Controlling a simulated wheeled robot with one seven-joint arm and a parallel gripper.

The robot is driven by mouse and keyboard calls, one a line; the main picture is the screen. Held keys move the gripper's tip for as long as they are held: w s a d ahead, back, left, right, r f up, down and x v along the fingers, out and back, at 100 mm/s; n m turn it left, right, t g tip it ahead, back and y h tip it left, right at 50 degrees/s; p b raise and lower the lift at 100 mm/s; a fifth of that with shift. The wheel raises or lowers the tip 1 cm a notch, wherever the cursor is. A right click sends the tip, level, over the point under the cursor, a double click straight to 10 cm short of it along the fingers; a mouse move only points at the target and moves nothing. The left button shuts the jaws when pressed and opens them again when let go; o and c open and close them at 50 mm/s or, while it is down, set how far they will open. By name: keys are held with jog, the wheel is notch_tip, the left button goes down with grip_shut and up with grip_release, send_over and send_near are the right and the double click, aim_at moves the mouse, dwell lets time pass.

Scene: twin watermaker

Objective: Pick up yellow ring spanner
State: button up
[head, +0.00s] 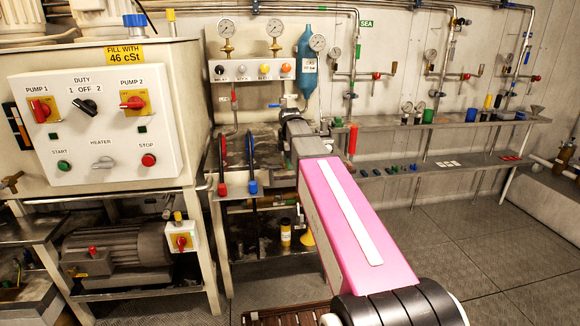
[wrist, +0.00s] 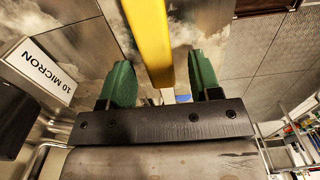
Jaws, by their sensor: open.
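A long yellow bar, which looks like the yellow ring spanner (wrist: 149,38), runs from the top edge of the wrist view down to between my fingers. Its ring ends do not show. My gripper (wrist: 162,78) is open, with one green finger on each side of the bar. A gap shows on both sides, so the fingers look apart from it. I cannot tell how deep the bar sits between them. In the head view my gripper (head: 289,106) is at the far end of my arm, over the metal bench, and I cannot make out the spanner there.
A "10 MICRON" label (wrist: 46,70) is left of my gripper in the wrist view. A blue canister (head: 306,65) hangs behind. Open floor (head: 430,240) lies right.

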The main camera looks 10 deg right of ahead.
jog(key=shift+f, duration=0.15)
jog(key=shift+c, duration=0.3)
grip_shut()
jog(key=shift+r, duration=0.2)
notch_tip(320, 180, up, 4)
jog(key=shift+f, duration=0.1)
jog(key=s+a+r, duration=0.1)
jog(key=a+r, duration=0.6)
jog(key=a, duration=0.4)
jog(key=shift+s+a, duration=0.25)
jog(key=shift+s, duration=0.05)
